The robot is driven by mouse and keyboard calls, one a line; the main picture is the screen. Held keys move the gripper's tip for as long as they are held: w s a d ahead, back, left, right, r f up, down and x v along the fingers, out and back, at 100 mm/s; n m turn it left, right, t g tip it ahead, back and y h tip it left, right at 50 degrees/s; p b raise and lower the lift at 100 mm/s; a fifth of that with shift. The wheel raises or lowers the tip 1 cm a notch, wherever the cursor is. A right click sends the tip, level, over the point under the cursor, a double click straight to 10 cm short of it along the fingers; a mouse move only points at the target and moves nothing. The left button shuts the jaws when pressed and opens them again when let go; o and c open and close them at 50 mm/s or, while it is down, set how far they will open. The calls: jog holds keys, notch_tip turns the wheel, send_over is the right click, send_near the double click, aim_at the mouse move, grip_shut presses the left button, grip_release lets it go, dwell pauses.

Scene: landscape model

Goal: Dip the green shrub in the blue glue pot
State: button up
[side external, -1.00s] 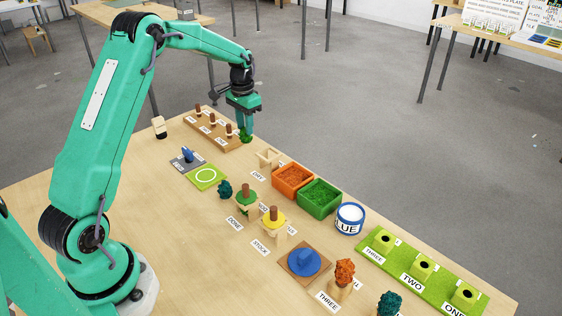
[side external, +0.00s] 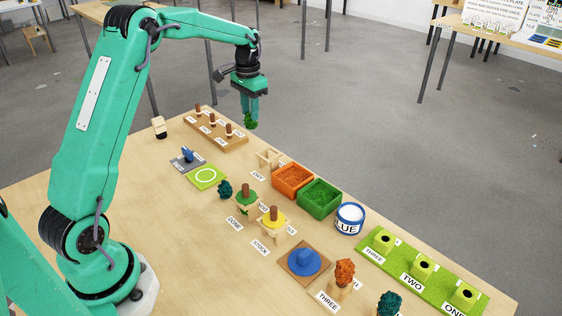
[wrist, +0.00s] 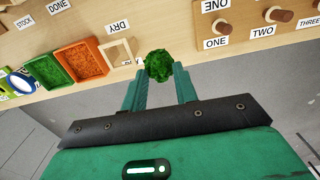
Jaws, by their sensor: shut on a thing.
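My gripper (side external: 250,122) is shut on the green shrub (side external: 250,119) and holds it in the air near the far edge of the table. In the wrist view the shrub (wrist: 159,65) sits between the two fingertips. The shrub is well away from the pot.
The orange tray (side external: 293,181) and green tray (side external: 319,199) stand between my gripper and the pot. A wooden rack with several brown pegs (side external: 215,130) is left of my gripper. A wooden frame marked "DRY" (side external: 269,158) lies below it. A green strip with holes (side external: 421,271) is at right.

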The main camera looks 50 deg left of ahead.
jog(key=d+m, duration=0.6)
jog(key=d, duration=3.3)
jog(key=shift+s+a+f, duration=0.15)
jog(key=shift+a+f, duration=0.05)
jog(key=shift+f, duration=1.05)
jog(key=shift+s+a+f, duration=0.1)
jog(key=shift+a+f, duration=0.05)
jog(key=shift+f, duration=1.1)
jog(key=shift+f, duration=0.2)
jog(key=shift+f, duration=0.75)
jog(key=shift+f, duration=0.1)
jog(key=shift+r, duration=0.2)
